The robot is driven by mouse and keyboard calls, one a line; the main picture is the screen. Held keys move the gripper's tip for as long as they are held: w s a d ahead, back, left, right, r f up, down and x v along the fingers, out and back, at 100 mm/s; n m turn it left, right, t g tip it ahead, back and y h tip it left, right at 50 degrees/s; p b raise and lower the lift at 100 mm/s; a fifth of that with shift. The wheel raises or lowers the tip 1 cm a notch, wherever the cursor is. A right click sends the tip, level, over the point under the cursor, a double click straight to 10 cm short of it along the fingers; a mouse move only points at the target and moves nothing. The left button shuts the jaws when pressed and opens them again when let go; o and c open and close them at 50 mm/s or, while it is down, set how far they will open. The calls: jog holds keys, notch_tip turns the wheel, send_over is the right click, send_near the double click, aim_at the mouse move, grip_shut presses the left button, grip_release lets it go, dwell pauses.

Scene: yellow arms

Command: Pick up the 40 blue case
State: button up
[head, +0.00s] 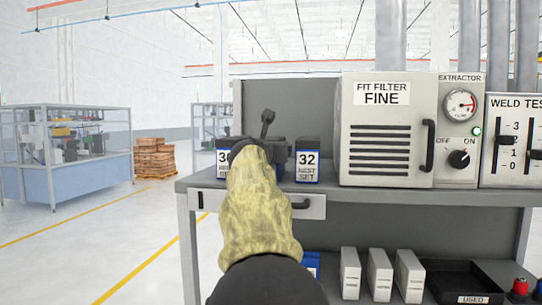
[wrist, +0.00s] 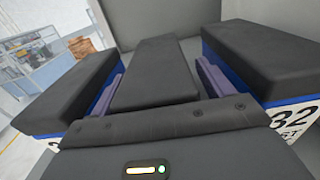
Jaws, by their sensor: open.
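Three dark-topped cases stand in a row at the left end of the grey bench shelf. In the wrist view the middle case (wrist: 155,80) lies between the two purple-lined fingers of my gripper (wrist: 162,66), which is open around it. The middle case's number is hidden; in the head view my arm covers it. The case marked 32 (wrist: 260,60) is to the right, with a blue side and white label; it also shows in the head view (head: 307,161). Another blue case (wrist: 68,90) is to the left, its label partly covered in the head view (head: 222,158).
A filter box (head: 388,130) marked FINE stands right of the cases, with a gauge panel beside it. The lower shelf holds several white boxes (head: 380,275) and a black tray (head: 470,298). The neighbouring cases sit close outside my fingers. Open floor lies left.

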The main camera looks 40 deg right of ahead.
jog(key=shift+c, duration=0.2)
jog(key=c, duration=1.3)
jog(key=shift+r, duration=0.1)
notch_tip(320, 180, up, 18)
jog(key=p, duration=1)
